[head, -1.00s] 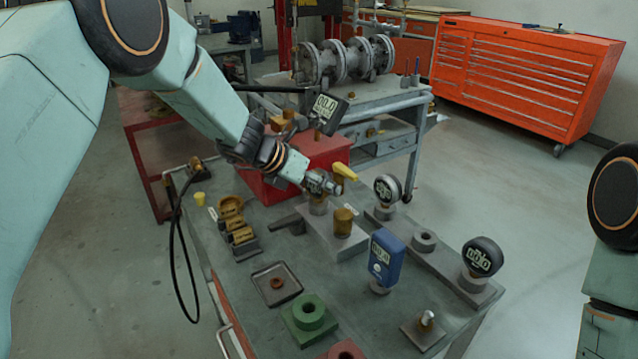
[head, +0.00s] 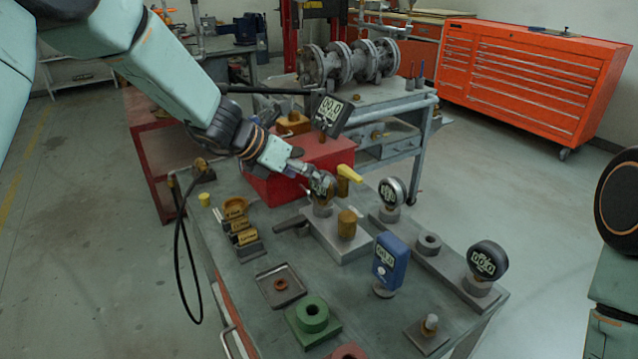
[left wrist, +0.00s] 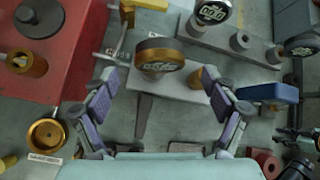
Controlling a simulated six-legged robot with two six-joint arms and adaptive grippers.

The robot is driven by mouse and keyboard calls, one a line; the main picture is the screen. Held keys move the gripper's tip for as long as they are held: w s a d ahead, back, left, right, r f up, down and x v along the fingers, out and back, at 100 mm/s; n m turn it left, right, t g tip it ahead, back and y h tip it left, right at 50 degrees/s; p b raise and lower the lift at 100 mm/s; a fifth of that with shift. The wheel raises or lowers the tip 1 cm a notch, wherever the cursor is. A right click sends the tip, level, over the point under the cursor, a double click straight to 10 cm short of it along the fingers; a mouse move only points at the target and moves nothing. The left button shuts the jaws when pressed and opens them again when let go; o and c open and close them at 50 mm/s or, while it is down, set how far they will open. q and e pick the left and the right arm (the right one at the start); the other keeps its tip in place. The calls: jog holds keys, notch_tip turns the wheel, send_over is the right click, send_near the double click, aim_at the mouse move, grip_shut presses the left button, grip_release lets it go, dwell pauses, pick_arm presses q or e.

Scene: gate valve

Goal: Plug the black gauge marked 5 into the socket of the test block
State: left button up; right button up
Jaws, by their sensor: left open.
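A bronze-rimmed round gauge (head: 322,185) stands on the grey test block (head: 330,238), its foot in the block's socket. It also shows in the left wrist view (left wrist: 160,57), just ahead of my fingers. My left gripper (head: 304,170) is open at its upper left; in the left wrist view the gripper (left wrist: 160,105) has nothing between its fingers. A black round gauge (head: 487,261) stands on the right end of the grey rail. Another dark gauge with a pale rim (head: 392,192) stands at its far end. The mark 5 is unreadable. My right gripper is out of view.
A black square gauge (head: 329,113) stands on the red box (head: 325,160). A blue gauge (head: 387,262) stands nearer. An empty grey ring (head: 428,243) is on the rail.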

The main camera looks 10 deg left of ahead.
aim_at(323, 193)
pick_arm(q)
jog(key=v, duration=0.5)
jog(key=shift+s+a+r, duration=0.15)
jog(key=shift+a+r, duration=0.05)
jog(key=shift+r, duration=0.05)
jog(key=x, duration=1.1)
jog(key=shift+d+f, duration=0.15)
jog(key=shift+f, duration=0.2)
jog(key=shift+w+d+r, duration=0.1)
jog(key=shift+w+d, duration=0.05)
jog(key=shift+w, duration=0.1)
jog(key=shift+r+p, duration=0.25)
jog(key=shift+p, duration=0.05)
jog(key=shift+s, duration=0.1)
